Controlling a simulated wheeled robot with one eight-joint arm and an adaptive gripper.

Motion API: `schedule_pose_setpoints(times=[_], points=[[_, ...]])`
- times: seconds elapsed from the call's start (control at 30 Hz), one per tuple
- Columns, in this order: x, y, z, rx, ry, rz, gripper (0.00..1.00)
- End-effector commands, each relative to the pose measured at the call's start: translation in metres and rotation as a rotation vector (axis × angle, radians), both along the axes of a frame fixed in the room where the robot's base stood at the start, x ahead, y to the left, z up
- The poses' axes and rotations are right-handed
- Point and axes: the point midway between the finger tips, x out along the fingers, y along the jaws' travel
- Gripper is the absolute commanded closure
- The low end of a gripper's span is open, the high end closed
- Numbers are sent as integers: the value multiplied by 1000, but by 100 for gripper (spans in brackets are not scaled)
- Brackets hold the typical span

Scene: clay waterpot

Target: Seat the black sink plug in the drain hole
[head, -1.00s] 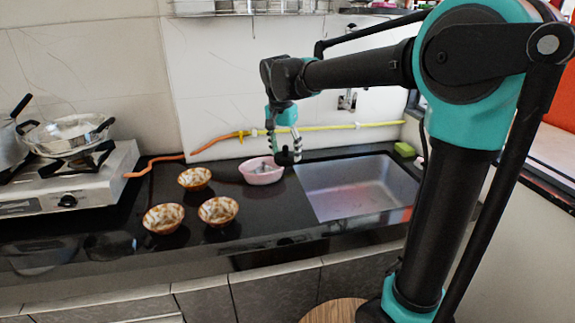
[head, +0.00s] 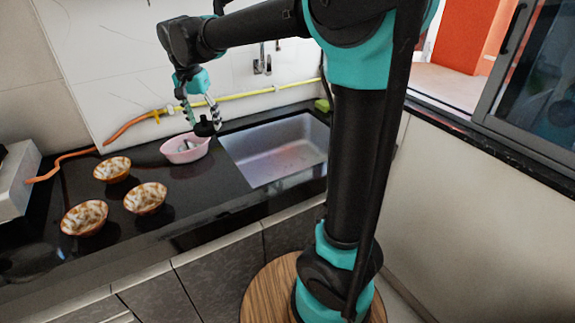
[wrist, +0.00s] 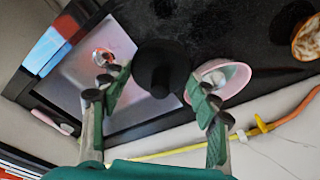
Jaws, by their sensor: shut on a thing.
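My gripper (head: 200,108) is shut on the black sink plug (head: 204,128), holding it above the counter between the pink basin and the sink's left edge. The wrist view shows the plug (wrist: 160,66) between my two fingertips (wrist: 160,84), round and dark. The sink (head: 275,152) is a grey rectangular basin set into the black counter. In the wrist view, a round drain hole (wrist: 103,56) with a reddish look shows in the sink floor, left of the plug and partly behind a finger. In the head view I cannot make out the drain.
The pink basin (head: 185,150) stands close beside my gripper, with something pale inside. Several patterned bowls (head: 146,197) stand left on the black counter. A yellow-orange hose (head: 236,98) runs along the wall. A green sponge (head: 322,105) lies behind the sink's right corner.

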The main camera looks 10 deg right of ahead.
Motion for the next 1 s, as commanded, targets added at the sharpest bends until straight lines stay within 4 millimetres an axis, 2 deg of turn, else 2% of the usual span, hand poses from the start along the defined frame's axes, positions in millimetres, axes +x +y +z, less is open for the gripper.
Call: schedule_pose_setpoints(times=[0.17, 0.27, 0.33, 0.5, 0.7, 0.83, 1.0], points=[[3, -2, -4, 0, 1, 4, 69], [12, -9, -18, 0, 3, 22, 69], [23, -18, -36, 2, 7, 45, 69], [53, -54, -96, 5, 14, 132, 69], [76, -107, -169, 7, 19, 246, 69], [81, -144, -214, 9, 17, 319, 69], [78, -189, -265, 6, 10, 410, 69]])
